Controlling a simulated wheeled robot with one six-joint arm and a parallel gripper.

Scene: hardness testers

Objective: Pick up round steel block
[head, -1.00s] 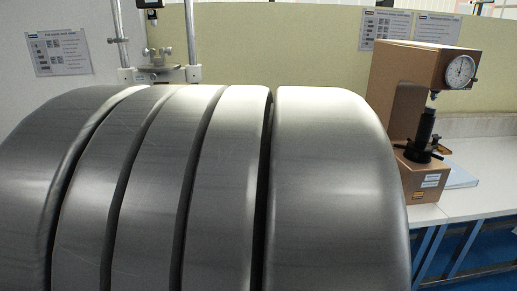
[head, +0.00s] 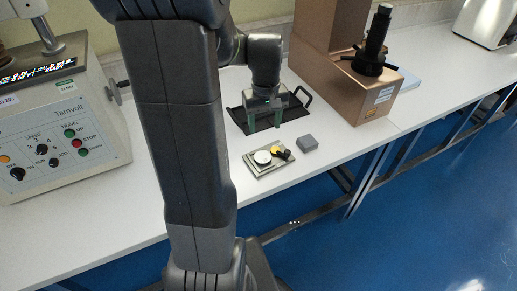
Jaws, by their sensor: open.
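My gripper (head: 264,121) points down over the black handled tray (head: 299,115) on the white bench, its two green-tipped fingers apart. I see nothing held between them. A pale round disc (head: 262,157) lies on a small flat plate (head: 258,173) in front of the tray, apart from my gripper. It may be the round steel block; I cannot tell for sure. A small yellow piece (head: 275,150) and a black piece (head: 285,155) sit beside the disc. My gripper hides part of the black tray, so I cannot see everything in it.
A square grey block (head: 307,143) sits right of the plate. The copper-coloured tester (head: 343,80) stands behind to the right, near my gripper. A control-panel machine (head: 60,130) stands at left. My arm crosses the middle. The bench's front edge is close to the plate.

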